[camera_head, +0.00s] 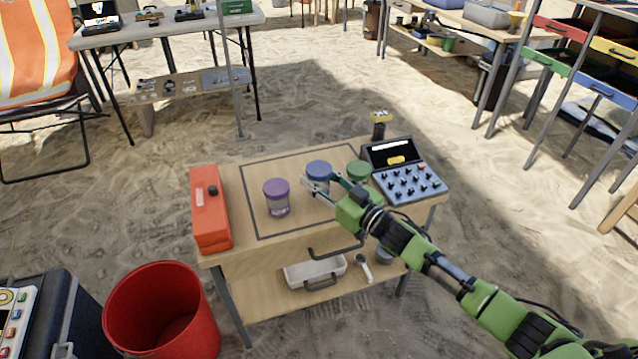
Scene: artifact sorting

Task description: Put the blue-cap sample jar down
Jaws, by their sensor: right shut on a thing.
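The blue-cap sample jar (319,169) is at the middle of the small wooden table (262,170), inside a dark outlined square. My right gripper (322,184) is shut on it, its fingers at the jar's near side. The jar looks upright; its lower part is partly hidden by the fingers, and I cannot tell whether its base touches the table. A purple-cap jar (277,197) stands to its left and a green-cap jar (358,171) to its right, partly behind my gripper. My left gripper is not in view.
An orange-red case (209,208) lies on the table's left edge. A control panel with knobs (408,179) and a small dark device (379,125) are at the right. A red bucket (160,312) stands on the sand front left.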

